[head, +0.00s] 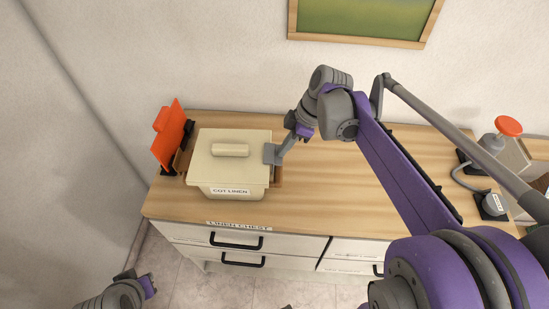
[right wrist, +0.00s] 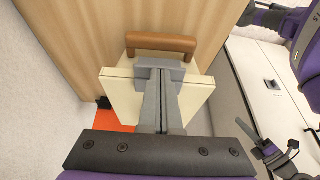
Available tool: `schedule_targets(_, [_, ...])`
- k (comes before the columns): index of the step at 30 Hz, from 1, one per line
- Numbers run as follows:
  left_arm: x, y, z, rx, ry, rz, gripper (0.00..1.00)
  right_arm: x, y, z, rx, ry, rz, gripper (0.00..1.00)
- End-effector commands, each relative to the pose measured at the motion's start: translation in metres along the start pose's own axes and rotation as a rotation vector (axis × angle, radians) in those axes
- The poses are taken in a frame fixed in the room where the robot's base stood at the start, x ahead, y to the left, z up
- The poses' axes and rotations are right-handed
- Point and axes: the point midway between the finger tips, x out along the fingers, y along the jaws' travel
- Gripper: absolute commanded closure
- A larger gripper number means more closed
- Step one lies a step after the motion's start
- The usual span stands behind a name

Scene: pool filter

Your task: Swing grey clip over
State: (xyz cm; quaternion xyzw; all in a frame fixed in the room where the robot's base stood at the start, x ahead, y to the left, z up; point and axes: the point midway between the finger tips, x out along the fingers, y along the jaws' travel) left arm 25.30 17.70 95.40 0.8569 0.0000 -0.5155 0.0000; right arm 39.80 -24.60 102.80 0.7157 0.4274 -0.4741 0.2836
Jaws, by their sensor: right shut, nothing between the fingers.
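The cream lidded box (head: 231,175) marked COT LINEN stands on the wooden counter, and it also shows in the right wrist view (right wrist: 117,92). A flat grey piece (head: 272,154), probably the grey clip, lies at the right edge of its lid. My right gripper (head: 281,150) is shut and empty, its tips at or against that piece. In the right wrist view the grey fingers (right wrist: 161,95) end at a wider grey block over the lid's edge; contact is unclear. My left gripper (head: 147,284) is low at the left, away from the box; its opening is unclear.
An orange panel (head: 170,137) stands left of the box. A brown bar (right wrist: 160,42) sits beside the box's edge. The counter (head: 340,185) is clear right of the box, up to a red-knobbed device (head: 508,126). Drawers (head: 237,240) lie below the front edge.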

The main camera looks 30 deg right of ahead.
Motion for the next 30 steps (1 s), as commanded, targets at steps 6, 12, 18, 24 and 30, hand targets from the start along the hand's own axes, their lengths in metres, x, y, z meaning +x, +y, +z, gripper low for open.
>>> schedule_targets(6, [0.0, 0.0, 0.0, 0.0, 0.0, 0.0, 1.0, 0.0, 0.0, 0.0, 0.0, 0.0, 0.0, 1.0])
schedule_targets(12, [0.001, 0.0, 0.001, 0.0, -0.001, 0.0, 1.0, 0.001, 0.0, 0.004, 0.001, 0.0, 0.0, 1.0])
schedule_targets(18, [0.003, 0.0, 0.003, 0.0, -0.003, 0.0, 1.0, 0.002, 0.0, 0.012, 0.002, -0.001, 0.0, 1.0])
schedule_targets(24, [0.004, 0.0, 0.004, 0.0, -0.004, 0.0, 1.0, 0.002, 0.0, 0.016, 0.0, 0.0, -0.001, 1.0])
schedule_targets(30, [0.004, 0.0, 0.004, 0.0, -0.004, 0.0, 1.0, 0.002, 0.0, 0.015, 0.0, 0.0, 0.0, 1.0])
